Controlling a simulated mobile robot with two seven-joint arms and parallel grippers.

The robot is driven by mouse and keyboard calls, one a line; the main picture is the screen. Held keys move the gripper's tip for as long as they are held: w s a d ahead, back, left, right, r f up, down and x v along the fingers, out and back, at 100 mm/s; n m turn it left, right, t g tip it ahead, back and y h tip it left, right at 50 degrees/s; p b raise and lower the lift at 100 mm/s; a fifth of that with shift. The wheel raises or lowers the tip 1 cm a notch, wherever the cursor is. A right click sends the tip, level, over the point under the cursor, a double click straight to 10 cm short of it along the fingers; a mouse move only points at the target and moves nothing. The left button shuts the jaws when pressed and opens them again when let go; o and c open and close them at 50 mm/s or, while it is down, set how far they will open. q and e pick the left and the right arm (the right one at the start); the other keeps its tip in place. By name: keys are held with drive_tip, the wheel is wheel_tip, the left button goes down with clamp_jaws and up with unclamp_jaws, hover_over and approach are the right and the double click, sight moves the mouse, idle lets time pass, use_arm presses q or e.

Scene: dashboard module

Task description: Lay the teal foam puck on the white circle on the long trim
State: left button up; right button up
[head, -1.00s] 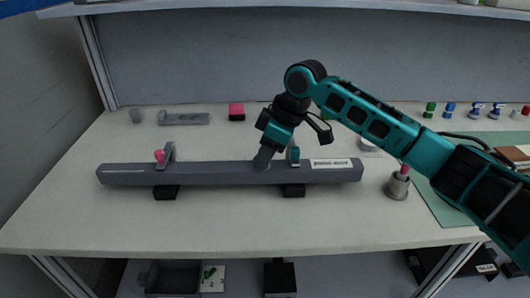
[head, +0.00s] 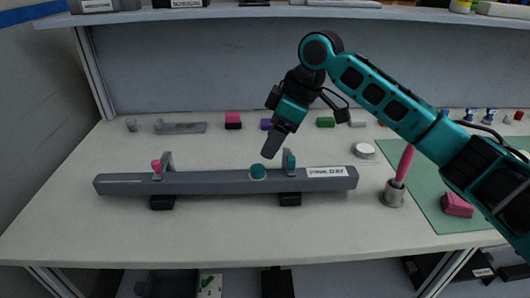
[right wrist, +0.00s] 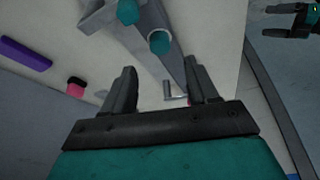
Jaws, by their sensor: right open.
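The teal foam puck (head: 258,172) sits on the long grey trim (head: 215,182), near the middle of its length. No white circle shows on the trim around it; whether one lies under the puck cannot be seen. My right gripper (head: 270,153) is above the puck, apart from it. In the right wrist view its two fingers (right wrist: 160,70) are spread with nothing between them, and the puck (right wrist: 160,42) lies beyond their tips. A dark gripper, probably my left one (right wrist: 275,20), shows at the upper right of the right wrist view, too small to judge.
A pink piece (head: 156,166) and a teal piece (head: 291,161) are at upright brackets on the trim. A grey cup (head: 393,194) with a pink-handled tool stands right of the trim. A white disc (head: 364,149) lies behind it. The front table strip is clear.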

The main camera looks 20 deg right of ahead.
drive_tip(key=v, duration=0.4)
drive_tip(key=shift+s+d+r, duration=0.1)
drive_tip(key=shift+r, duration=0.15)
